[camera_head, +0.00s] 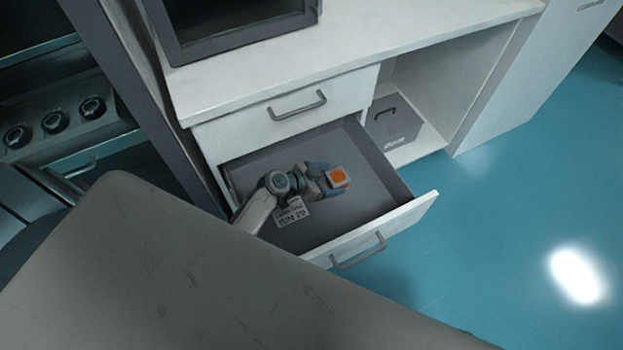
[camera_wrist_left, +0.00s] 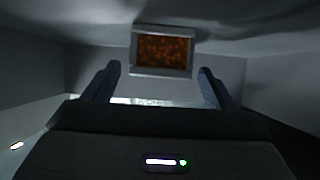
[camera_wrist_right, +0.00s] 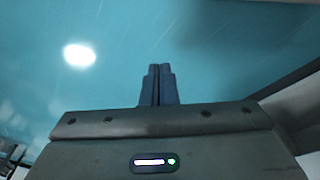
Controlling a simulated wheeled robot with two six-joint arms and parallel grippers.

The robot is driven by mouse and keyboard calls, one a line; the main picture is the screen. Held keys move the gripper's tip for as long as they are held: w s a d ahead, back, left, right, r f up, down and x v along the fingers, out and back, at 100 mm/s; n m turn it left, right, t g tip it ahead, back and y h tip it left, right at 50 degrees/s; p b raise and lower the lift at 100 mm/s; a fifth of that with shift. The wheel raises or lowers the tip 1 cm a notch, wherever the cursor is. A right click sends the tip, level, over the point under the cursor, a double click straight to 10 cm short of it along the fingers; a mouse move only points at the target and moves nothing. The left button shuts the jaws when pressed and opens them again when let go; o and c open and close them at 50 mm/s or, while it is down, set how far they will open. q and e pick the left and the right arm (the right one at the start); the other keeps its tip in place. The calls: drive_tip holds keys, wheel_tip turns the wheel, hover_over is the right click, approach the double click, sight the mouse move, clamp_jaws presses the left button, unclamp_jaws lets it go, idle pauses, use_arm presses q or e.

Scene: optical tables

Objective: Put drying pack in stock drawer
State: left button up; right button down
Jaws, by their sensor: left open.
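The drying pack (camera_head: 339,177) is a small white-framed square with an orange middle. It is inside the open stock drawer (camera_head: 372,205), near the drawer's middle. In the left wrist view the pack (camera_wrist_left: 163,50) shows just beyond and between my fingertips, with visible gaps to both fingers. My left gripper (camera_head: 327,179) is open and reaches down into the drawer at the pack. Whether the pack rests on the drawer floor is unclear. My right gripper (camera_wrist_right: 158,72) is shut and empty over the blue floor, outside the head view.
A closed drawer (camera_head: 290,113) is above. A grey box (camera_head: 392,122) stands in the open cubby at the right. The blue floor (camera_head: 480,220) at the right is clear.

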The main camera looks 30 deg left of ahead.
use_arm(q)
drive_tip(key=v, duration=0.8)
drive_tip(key=shift+f, duration=0.1)
drive_tip(key=shift+s+a+r, duration=0.15)
drive_tip(key=shift+s+r, duration=0.1)
drive_tip(key=shift+s, duration=0.05)
use_arm(e)
drive_tip(key=shift+s+r, duration=0.25)
drive_tip(key=shift+r, duration=0.2)
